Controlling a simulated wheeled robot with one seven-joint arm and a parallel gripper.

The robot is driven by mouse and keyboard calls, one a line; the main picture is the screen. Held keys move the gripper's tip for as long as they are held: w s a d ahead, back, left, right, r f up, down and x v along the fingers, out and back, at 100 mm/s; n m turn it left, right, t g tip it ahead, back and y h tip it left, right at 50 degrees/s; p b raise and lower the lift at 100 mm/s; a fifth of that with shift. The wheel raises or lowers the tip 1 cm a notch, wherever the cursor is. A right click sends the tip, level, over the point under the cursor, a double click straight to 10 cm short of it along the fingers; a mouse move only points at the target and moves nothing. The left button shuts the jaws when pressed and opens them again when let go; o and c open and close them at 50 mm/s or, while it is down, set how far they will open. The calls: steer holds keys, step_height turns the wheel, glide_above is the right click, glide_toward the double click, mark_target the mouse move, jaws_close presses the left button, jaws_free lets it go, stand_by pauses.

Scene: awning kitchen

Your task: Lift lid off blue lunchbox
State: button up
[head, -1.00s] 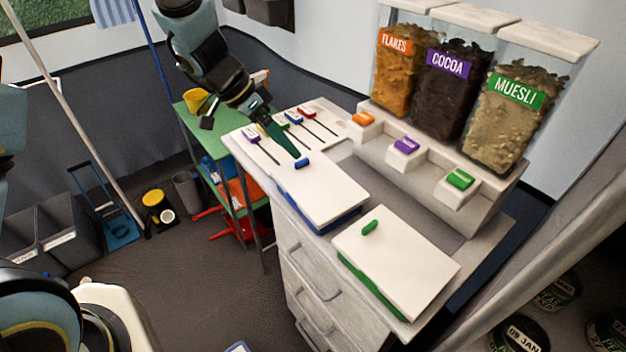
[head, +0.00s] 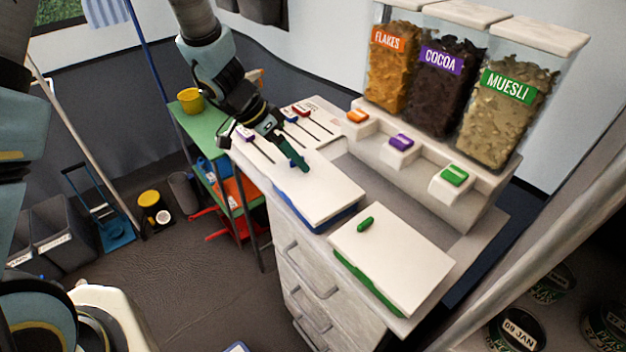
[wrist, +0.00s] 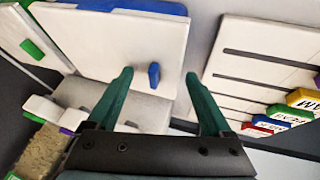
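The blue lunchbox (head: 332,219) sits on the counter under a flat white lid (head: 325,190). In the wrist view its lid (wrist: 95,38) fills the upper left. The lid's small blue handle (wrist: 154,75) shows in the wrist view between my fingertips, nearer the left one. My gripper (head: 300,165) is over the lid's back left part, with its green fingers hiding the handle in the head view. In the wrist view my gripper (wrist: 159,77) is open, with gaps visible on both sides of the handle and nothing held.
A green lunchbox (head: 365,281) with a white lid and green handle (head: 365,223) stands in front. The dispenser with orange, purple and green buttons (head: 454,176) stands at right. A slotted panel with colored sliders (head: 302,111) lies behind my gripper.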

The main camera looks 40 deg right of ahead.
steer(key=c, duration=1.1)
steer(key=shift+o, duration=0.2)
